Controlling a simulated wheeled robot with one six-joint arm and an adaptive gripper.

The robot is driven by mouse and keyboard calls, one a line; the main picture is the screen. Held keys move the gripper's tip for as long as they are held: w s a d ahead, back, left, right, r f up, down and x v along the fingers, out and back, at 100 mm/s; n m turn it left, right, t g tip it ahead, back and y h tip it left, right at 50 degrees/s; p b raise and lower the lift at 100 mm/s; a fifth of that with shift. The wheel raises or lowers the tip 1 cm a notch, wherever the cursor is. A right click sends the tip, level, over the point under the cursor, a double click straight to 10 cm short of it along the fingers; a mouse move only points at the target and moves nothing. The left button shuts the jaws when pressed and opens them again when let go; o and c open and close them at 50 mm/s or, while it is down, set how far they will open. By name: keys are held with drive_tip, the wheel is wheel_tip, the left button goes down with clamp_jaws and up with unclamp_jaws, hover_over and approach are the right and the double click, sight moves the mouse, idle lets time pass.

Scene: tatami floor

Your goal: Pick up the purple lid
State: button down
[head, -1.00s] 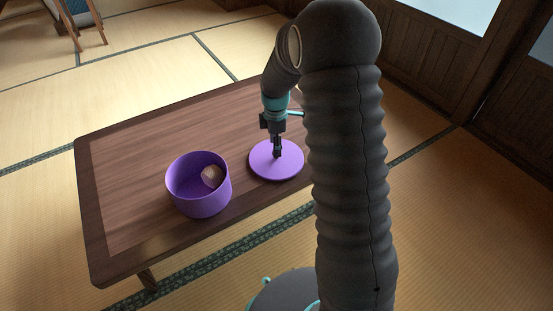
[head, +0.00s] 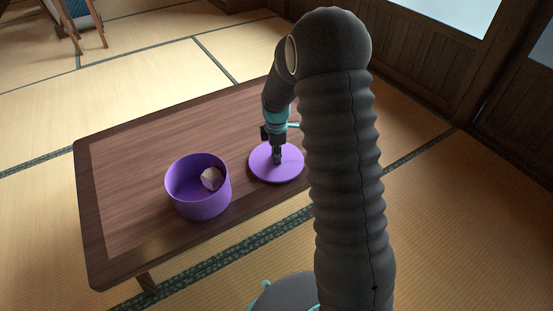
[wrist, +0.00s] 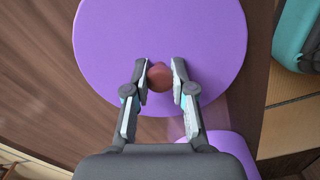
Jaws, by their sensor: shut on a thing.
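The purple lid (head: 263,165) is a flat round disc at the right part of the low wooden table. In the wrist view the lid (wrist: 160,30) fills the upper middle, with a reddish-brown round knob (wrist: 160,76) on it. My gripper (head: 277,160) points down over the lid. In the wrist view my gripper (wrist: 160,78) has its two fingers on either side of the knob, shut on it. The lid looks level and on or very close to the table; a small gap beneath it cannot be told.
A purple round container (head: 200,203) stands open on the table (head: 130,160), left of the lid, with a small pale brownish object (head: 212,178) inside. The far left of the table is bare. A wooden stand (head: 72,22) is at the back left on the tatami floor.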

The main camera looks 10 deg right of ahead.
drive_tip(key=shift+r, duration=0.45)
wheel_tip(320, 180, up, 4)
drive_tip(key=shift+s+d+f+p, duration=0.1)
drive_tip(key=shift+d+f+p, duration=0.1)
drive_tip(key=shift+p, duration=0.2)
drive_tip(key=s+d+r+p, duration=0.1)
drive_tip(key=s+d+r, duration=0.5)
drive_tip(key=d+r, duration=0.2)
drive_tip(key=shift+s+d+p, duration=0.35)
drive_tip(key=shift+d+p, duration=0.05)
drive_tip(key=shift+d, duration=0.15)
drive_tip(key=shift+f, duration=0.1)
